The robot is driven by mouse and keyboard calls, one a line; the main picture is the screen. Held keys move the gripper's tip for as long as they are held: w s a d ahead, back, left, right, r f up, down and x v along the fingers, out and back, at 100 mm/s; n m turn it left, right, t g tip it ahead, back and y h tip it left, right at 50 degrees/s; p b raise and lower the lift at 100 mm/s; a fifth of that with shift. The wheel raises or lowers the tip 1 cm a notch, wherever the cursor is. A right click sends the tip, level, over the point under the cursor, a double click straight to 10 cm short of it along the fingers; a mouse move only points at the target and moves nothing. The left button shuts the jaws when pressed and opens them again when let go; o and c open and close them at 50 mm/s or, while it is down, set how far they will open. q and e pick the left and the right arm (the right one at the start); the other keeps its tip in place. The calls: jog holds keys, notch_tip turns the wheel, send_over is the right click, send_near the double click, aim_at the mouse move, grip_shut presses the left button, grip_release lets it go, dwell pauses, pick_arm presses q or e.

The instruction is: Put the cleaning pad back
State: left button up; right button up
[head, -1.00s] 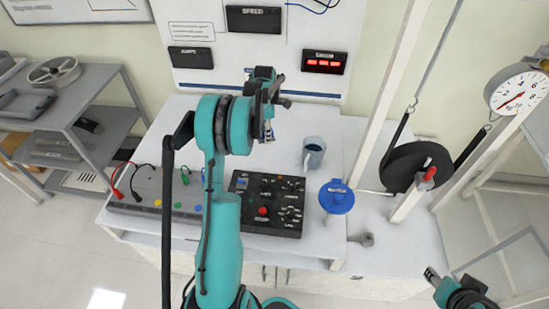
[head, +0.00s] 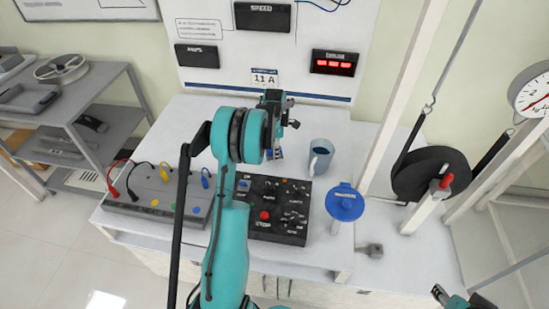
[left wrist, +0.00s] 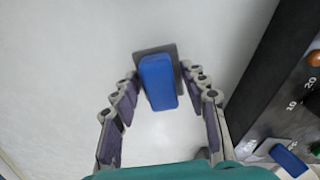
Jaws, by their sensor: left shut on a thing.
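The cleaning pad is a blue block on a flat dark grey base. In the left wrist view the pad (left wrist: 158,85) sits between the two fingers of my left gripper (left wrist: 158,75), which is shut on it. White surface shows behind it. In the head view my left gripper (head: 275,140) points down over the white bench (head: 190,115), behind the black control box; only a small bit of blue shows at its tips. Whether the pad touches the bench is unclear. My right gripper (head: 439,293) shows only in part at the bottom right edge, its jaws unclear.
The black control box (head: 262,212) lies in front of my left gripper, a grey-blue mug (head: 320,158) to its right. A grey terminal box with cables (head: 150,200) is at left. A blue round-topped object (head: 345,203) and a black wheel (head: 425,175) stand at right.

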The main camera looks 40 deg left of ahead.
pick_arm(q)
notch_tip(320, 180, down, 3)
jog(key=shift+f+b, duration=0.1)
jog(key=shift+b, duration=0.3)
jog(key=o, duration=1.1)
